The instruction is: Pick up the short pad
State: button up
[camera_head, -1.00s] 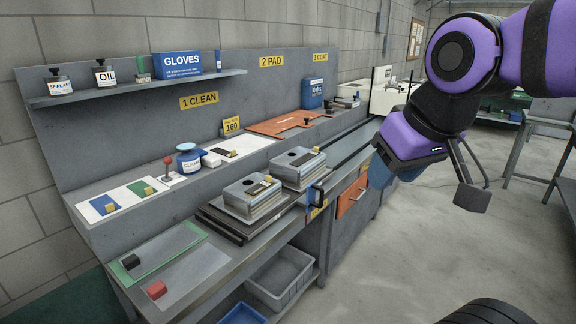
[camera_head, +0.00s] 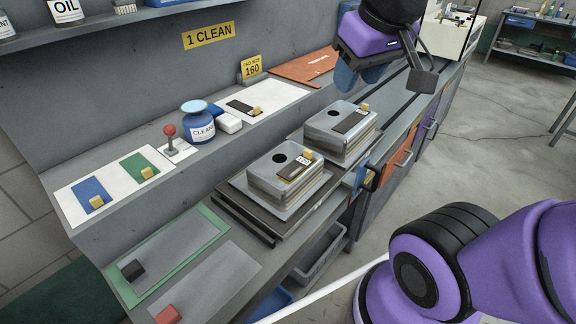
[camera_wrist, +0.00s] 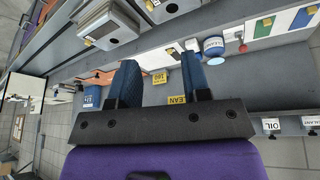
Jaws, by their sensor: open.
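Several flat pads with yellow tabs show in the head view; I cannot tell for sure which is the short pad. A blue pad (camera_head: 89,190) and a green pad (camera_head: 138,165) lie on a white sheet at the left. A dark pad (camera_head: 238,106) lies on another white sheet under the 160 sign. Dark strips with yellow tabs lie on the near metal block (camera_head: 262,178) and the far metal block (camera_head: 322,124). My gripper (camera_head: 359,82) is open and empty, in the air above and behind the far block. The wrist view shows both blue fingers apart (camera_wrist: 158,62).
A blue CLEAN bottle (camera_head: 196,125) and a red-knobbed stand (camera_head: 172,148) stand between the sheets. A black block (camera_head: 132,270) and a red block (camera_head: 168,315) lie at the front left. The upper shelf (camera_head: 100,32) overhangs the back.

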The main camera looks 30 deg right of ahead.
jog(key=w+f+n+g, duration=0.1)
jog(key=w+f+g, duration=0.15)
jog(key=w, duration=0.55)
jog(key=n+g, duration=0.2)
jog(key=n, duration=0.1)
send_over(310, 151)
notch_tip(310, 151, down, 19)
jog(key=f, duration=0.6)
jog(key=shift+w+a, duration=0.2)
jog(key=shift+w, duration=0.15)
jog(key=shift+s+d+f, duration=0.1)
jog(key=shift+s+f, duration=0.05)
jog(key=shift+f, duration=0.75)
jog(key=shift+s+f, duration=0.2)
jog(key=shift+f, duration=0.65)
jog(key=shift+s+d+f, duration=0.1)
jog(key=shift+s+f, duration=0.05)
jog(key=shift+f, duration=0.75)
grip_shut()
